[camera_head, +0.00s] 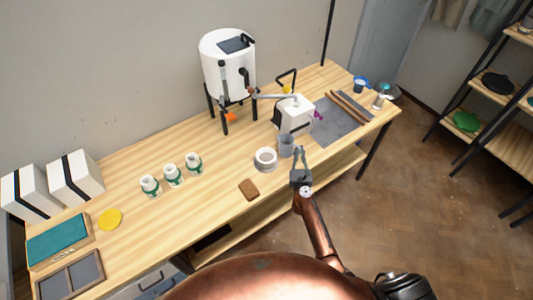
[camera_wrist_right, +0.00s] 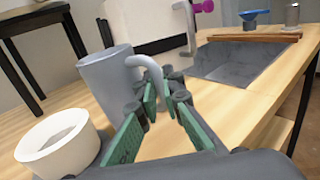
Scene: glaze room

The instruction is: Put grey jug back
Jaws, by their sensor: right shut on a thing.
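The grey jug (camera_head: 286,146) stands upright on the wooden table, in front of the white box-shaped machine. In the wrist view the grey jug (camera_wrist_right: 108,90) has its handle toward my right gripper. My right gripper (camera_head: 299,154) reaches in from the front of the table. In the wrist view my right gripper (camera_wrist_right: 164,92) has its green-padded fingers shut on the jug's handle. I cannot tell whether the jug's base touches the table. My left gripper is not in view.
A white roll (camera_head: 265,159) stands close left of the jug. The white machine (camera_head: 294,114) is behind it, and a grey slab (camera_head: 336,124) lies to the right. A brown block (camera_head: 249,189) lies near the front edge. Several green-and-white jars (camera_head: 173,175) stand left.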

